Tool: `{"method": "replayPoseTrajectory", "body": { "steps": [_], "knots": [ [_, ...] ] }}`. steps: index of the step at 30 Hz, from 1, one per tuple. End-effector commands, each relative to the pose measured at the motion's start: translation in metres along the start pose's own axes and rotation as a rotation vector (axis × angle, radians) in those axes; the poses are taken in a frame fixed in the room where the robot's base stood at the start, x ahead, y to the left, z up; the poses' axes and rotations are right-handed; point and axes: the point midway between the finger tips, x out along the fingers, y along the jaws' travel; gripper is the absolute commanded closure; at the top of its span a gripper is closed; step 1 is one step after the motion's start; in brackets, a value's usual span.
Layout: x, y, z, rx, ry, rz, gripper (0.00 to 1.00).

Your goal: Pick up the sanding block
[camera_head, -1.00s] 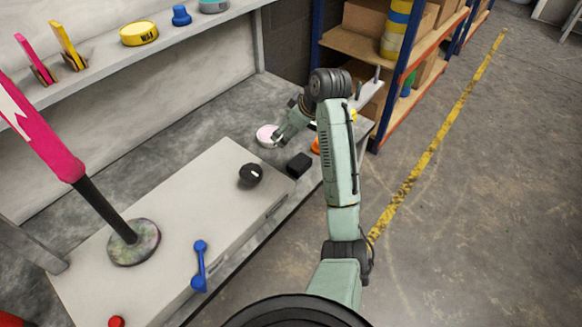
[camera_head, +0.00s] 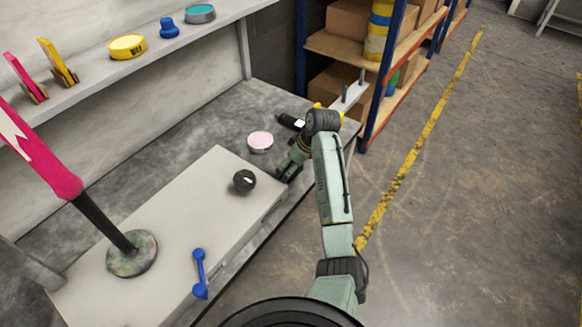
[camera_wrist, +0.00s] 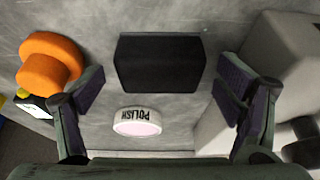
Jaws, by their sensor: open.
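The sanding block appears to be the plain black block (camera_wrist: 159,63) lying flat on the grey bench top in the wrist view. My gripper (camera_wrist: 161,84) is open and empty, with one finger toward each side of the block. The block sits slightly ahead of the fingertips, with a gap on both sides. In the head view my gripper (camera_head: 286,174) is low at the bench's right side, beside the raised pale board. There the arm and gripper largely hide the block. I cannot tell the exact height of the fingertips above the bench.
A white and pink polish tin (camera_wrist: 138,124) stands close by, also in the head view (camera_head: 260,141). An orange round-topped object (camera_wrist: 48,62) is left in the wrist view. The pale raised board (camera_head: 130,215) carries a black knob (camera_head: 244,180) and blue handle (camera_head: 200,275).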

Motion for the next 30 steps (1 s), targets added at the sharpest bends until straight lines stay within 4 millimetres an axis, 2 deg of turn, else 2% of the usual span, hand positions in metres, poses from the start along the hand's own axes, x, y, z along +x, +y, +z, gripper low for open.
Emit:
{"method": "replayPoseTrajectory", "body": {
  "steps": [3,11,30],
  "knots": [
    [0.0094,-0.0002,0.0000,0.000,-0.001,0.000,0.14],
    [0.0113,0.0000,0.0001,0.000,0.000,0.001,0.16],
    [0.0109,-0.0001,0.0001,0.000,0.000,0.001,0.58]
  ]
}}
